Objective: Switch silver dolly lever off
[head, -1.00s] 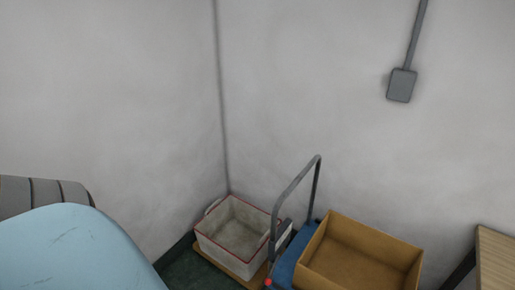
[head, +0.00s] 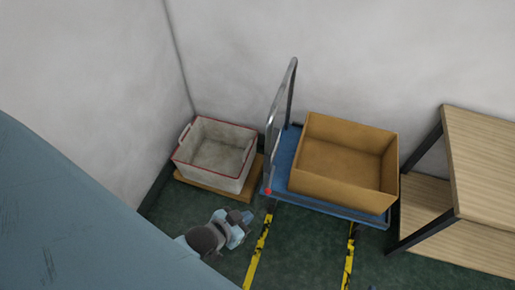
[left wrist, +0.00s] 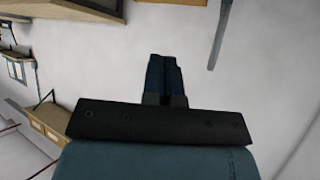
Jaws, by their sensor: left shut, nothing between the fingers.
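The dolly has a blue platform (head: 282,178) and an upright silver handle frame (head: 293,80) at its left end. A small red-tipped part, perhaps the lever (head: 267,190), shows low at the foot of the handle; its position is too small to tell. My left gripper (head: 250,212) is low in the head view, below and left of the red tip, with an apparent small gap. In the left wrist view its fingers (left wrist: 166,78) are together and empty, with pale wall behind. My right gripper is not in view.
A brown open box (head: 345,165) sits on the dolly. A white bin with red rim (head: 215,155) stands on a wooden base (head: 237,192) to the left. A wooden shelf (head: 490,170) stands right. Green floor with yellow-black strips (head: 258,250) is clear in front.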

